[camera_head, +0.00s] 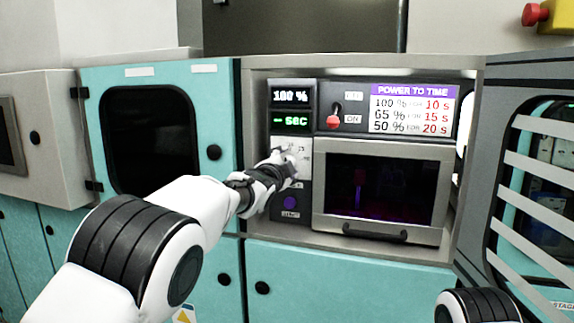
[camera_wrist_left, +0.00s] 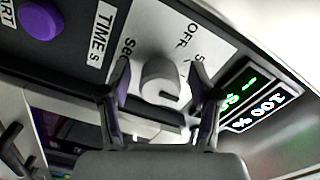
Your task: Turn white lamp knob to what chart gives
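The white knob (camera_wrist_left: 162,84) is on the white dial plate, with OFF, 5 and SEC printed around it and TIME beside it. My left gripper (camera_wrist_left: 161,85) is open, with one finger on each side of the knob and small gaps visible. In the head view my left gripper (camera_head: 291,162) is at the panel and hides most of the knob. The chart (camera_head: 411,110) reads 100 % for 10 s, 65 % for 15 s, 50 % for 20 s. The power display (camera_head: 290,96) reads 100 % and the seconds display (camera_head: 291,120) shows dashes. My right gripper is out of view.
A purple button (camera_head: 290,201) is below the dial; it also shows in the wrist view (camera_wrist_left: 40,20). A red-tipped toggle switch (camera_head: 334,117) is right of the displays. The dark-windowed lamp chamber door (camera_head: 380,237) is shut.

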